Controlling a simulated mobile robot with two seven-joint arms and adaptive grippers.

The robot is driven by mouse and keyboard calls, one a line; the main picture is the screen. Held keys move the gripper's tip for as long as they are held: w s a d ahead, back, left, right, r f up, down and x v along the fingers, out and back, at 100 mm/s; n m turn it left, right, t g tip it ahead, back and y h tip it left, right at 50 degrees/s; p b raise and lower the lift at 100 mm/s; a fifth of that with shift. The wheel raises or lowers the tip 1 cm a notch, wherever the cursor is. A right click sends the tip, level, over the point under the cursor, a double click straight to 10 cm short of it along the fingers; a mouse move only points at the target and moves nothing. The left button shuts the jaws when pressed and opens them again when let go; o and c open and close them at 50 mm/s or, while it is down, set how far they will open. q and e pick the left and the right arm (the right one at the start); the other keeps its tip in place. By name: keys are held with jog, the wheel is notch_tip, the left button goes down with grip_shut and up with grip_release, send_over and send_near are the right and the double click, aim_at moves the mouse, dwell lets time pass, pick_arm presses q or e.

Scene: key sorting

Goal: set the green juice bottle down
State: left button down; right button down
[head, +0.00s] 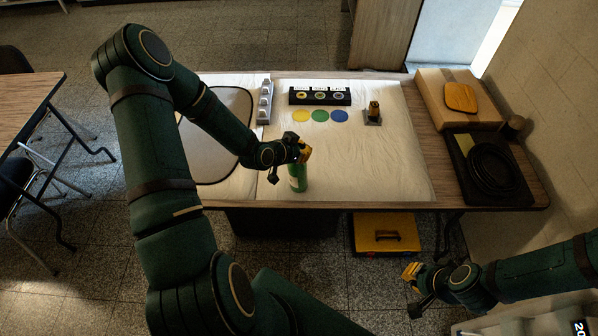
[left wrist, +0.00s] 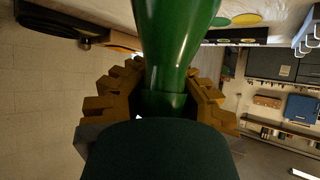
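The green juice bottle (head: 297,181) is upright near the front edge of the white-covered table, with a pale label on its side. My left gripper (head: 304,153) is at its top, with yellow fingers closed on it. In the left wrist view the green bottle (left wrist: 174,45) runs between the two fingers (left wrist: 163,100), which lie against its narrower part. I cannot tell whether its base touches the cloth. My right gripper (head: 412,272) is low at the right, in front of the table, away from the bottle; its finger opening is unclear.
Yellow, green and blue discs (head: 320,116) lie before a black key rack (head: 320,96). A small block on a stand (head: 373,113) is to their right. A white hook rack (head: 265,101) and grey panel (head: 216,160) are left. Cloth right of the bottle (head: 375,165) is clear.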

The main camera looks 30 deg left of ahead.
pick_arm(q)
jog(key=shift+w+r, duration=0.1)
jog(key=shift+r, duration=0.1)
notch_tip(320, 180, up, 10)
jog(key=s+d+r+b, duration=0.1)
jog(key=d+r+b, duration=0.1)
jog(key=d+b, duration=0.35)
jog(key=s+d+r+b, duration=0.1)
jog(key=d+r+b, duration=0.1)
jog(key=d, duration=0.6)
notch_tip(320, 180, down, 11)
jog(key=w+n+y, duration=0.1)
jog(key=n+y, duration=0.1)
jog(key=shift+w+d+n+y, duration=0.15)
jog(key=shift+w+n+y, duration=0.15)
jog(key=shift+w+y, duration=0.1)
dwell(0.6)
